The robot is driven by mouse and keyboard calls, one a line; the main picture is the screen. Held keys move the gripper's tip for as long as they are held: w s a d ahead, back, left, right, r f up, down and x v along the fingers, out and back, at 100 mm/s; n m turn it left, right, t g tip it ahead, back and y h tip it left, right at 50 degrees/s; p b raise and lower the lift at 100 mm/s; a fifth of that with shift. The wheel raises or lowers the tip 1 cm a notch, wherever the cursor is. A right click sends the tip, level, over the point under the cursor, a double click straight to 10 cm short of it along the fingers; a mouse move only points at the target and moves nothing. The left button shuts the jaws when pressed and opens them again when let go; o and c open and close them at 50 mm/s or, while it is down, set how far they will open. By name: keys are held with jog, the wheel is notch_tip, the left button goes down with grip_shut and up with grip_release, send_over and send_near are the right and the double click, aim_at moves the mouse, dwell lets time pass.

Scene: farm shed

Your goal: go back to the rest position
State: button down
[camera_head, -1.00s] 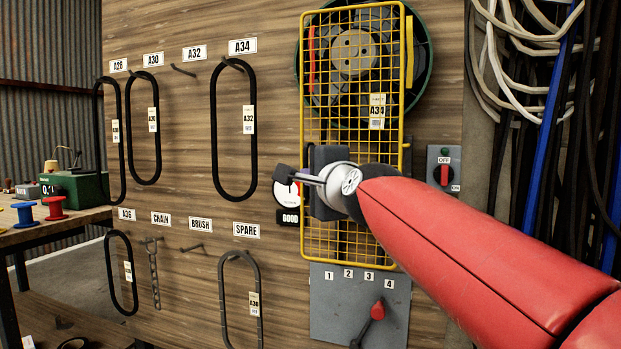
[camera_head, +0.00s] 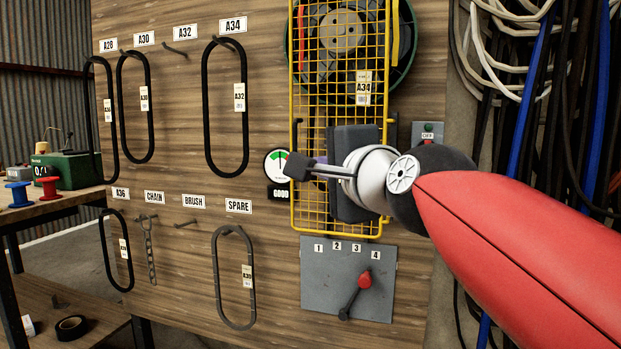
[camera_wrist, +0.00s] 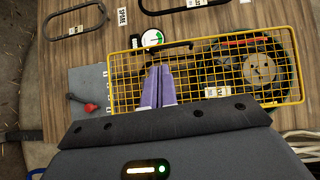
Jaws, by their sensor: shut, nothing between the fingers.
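My gripper (camera_head: 318,162) is in front of the lower part of the yellow mesh guard (camera_head: 296,200), its purple fingers partly hidden in the head view. In the wrist view the fingers (camera_wrist: 158,72) lie together, shut and empty, overlapping the guard (camera_wrist: 112,92). I cannot tell the exact gap to the mesh, but nothing is gripped. The guard covers a dark round reel (camera_head: 402,75) with a green rim. A tag A34 (camera_head: 363,88) shows at the mesh. My red arm comes in from the right.
A gauge (camera_head: 276,163) marked GOOD is left of the guard. A grey panel (camera_head: 320,285) with a red-knobbed lever (camera_head: 364,280) is below. Black belts (camera_head: 207,120) hang on the board. Cables (camera_head: 530,120) hang at right; a workbench (camera_head: 60,208) stands at left.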

jog(key=s+d+f+n+g+h, duration=0.2)
jog(key=s+f, duration=0.4)
jog(key=f, duration=0.6)
jog(key=s+d+f+n+g+h, duration=0.2)
jog(key=s+d+f+n+g, duration=0.3)
jog(key=f, duration=0.7)
jog(key=s+d+f+n+g+h, duration=0.2)
jog(key=s+f+n, duration=0.4)
jog(key=f, duration=0.6)
jog(key=shift+s+d+f+g+p, duration=0.15)
jog(key=shift+s+d+g+p, duration=0.25)
jog(key=shift+s+d+g, duration=0.5)
jog(key=shift+w+d, duration=0.15)
jog(key=shift+w, duration=0.05)
